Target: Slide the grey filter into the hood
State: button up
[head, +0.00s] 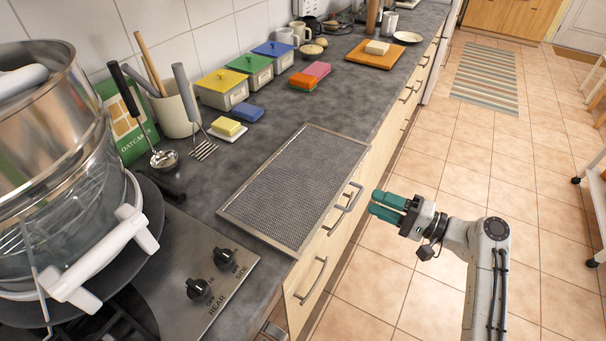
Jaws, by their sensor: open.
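The grey filter (297,184) is a flat mesh panel with a metal frame. It lies on the dark worktop, with its right edge close to the worktop's front edge. A small metal handle (349,196) shows at its right side, near the drawer fronts. My gripper (386,205) has green fingers and is open and empty. It is over the floor side, to the right of the filter and apart from it. The hood is not in view.
A hob with knobs (198,288) and a large steel steamer pot (50,150) stand at the left. An orange board (376,55) lies farther back. The tiled floor at right is mostly clear.

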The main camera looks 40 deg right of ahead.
jog(key=p+x, duration=0.1)
jog(key=x, duration=0.6)
jog(key=shift+w+d+p, duration=0.25)
jog(key=shift+w+p, duration=0.05)
jog(key=shift+p, duration=0.05)
grip_shut()
dwell(0.4)
